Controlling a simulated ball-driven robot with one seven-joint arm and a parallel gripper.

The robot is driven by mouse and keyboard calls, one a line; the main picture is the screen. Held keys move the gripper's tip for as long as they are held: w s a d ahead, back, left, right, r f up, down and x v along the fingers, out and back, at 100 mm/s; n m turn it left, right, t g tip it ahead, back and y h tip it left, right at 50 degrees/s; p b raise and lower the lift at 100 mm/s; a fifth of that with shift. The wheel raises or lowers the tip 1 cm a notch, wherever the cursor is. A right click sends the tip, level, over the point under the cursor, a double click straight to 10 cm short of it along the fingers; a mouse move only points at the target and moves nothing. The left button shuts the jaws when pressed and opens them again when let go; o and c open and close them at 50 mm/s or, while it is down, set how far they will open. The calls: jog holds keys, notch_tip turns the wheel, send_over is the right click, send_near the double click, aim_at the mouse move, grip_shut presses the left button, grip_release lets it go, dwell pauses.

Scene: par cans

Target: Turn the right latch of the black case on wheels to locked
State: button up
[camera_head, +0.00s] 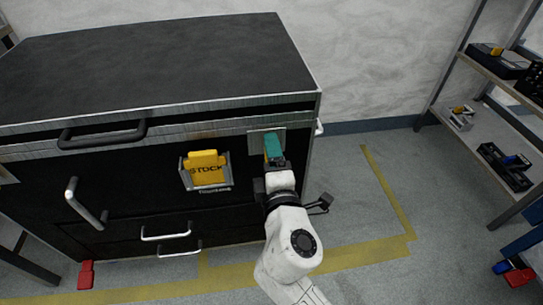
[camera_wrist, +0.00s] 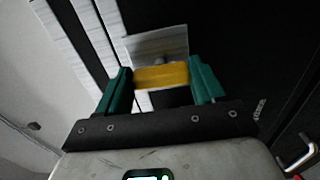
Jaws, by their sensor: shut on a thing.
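The black case (camera_head: 150,65) stands on the left of the head view with a dark top and metal edging. A pale metal latch plate (camera_head: 281,134) sits at the right of its front, below the lid edge; it also shows in the wrist view (camera_wrist: 172,38). My gripper (camera_head: 273,150) has teal fingers and is at this plate. In the wrist view my gripper (camera_wrist: 162,77) is shut on a yellow bar, the right latch's handle (camera_wrist: 162,75), lying straight across between the fingers. The fingers hide the handle in the head view.
A yellow STOCK card (camera_head: 204,170) sits in a holder left of my gripper. Bar handles (camera_head: 101,134) stick out of the case front. Shelves (camera_head: 490,85) stand at the right. The floor (camera_head: 350,195) between is clear, with yellow tape.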

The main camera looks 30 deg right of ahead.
jog(key=shift+w+d+r, duration=0.1)
jog(key=shift+d, duration=0.05)
jog(key=o, duration=1)
jog(key=shift+o, duration=0.2)
jog(key=v, duration=1)
jog(key=shift+s+p, duration=0.35)
jog(key=shift+s, duration=0.05)
